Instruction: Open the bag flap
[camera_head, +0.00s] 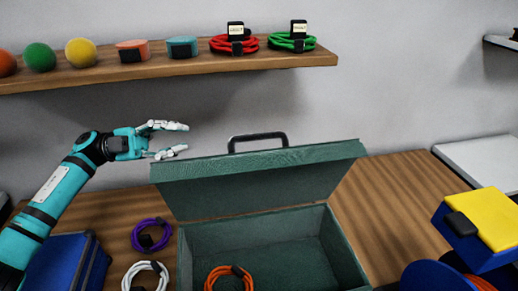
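The dark green bag (277,248) stands on the wooden table at the lower centre, with its inside showing. Its flap (255,185) is raised and tilted up at the back, with a black handle (257,138) along the top. My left gripper (184,138) is in the air just above and left of the flap's left corner. Its fingers are apart, with nothing between them, and it looks clear of the flap. My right gripper is not in view.
An orange cable (229,279) lies in the bag. Purple (150,236) and white (146,277) cables lie left of it, near a blue case (62,265). A yellow-and-blue box (485,225) is at right. A wall shelf (200,70) holds balls, boxes and cables above.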

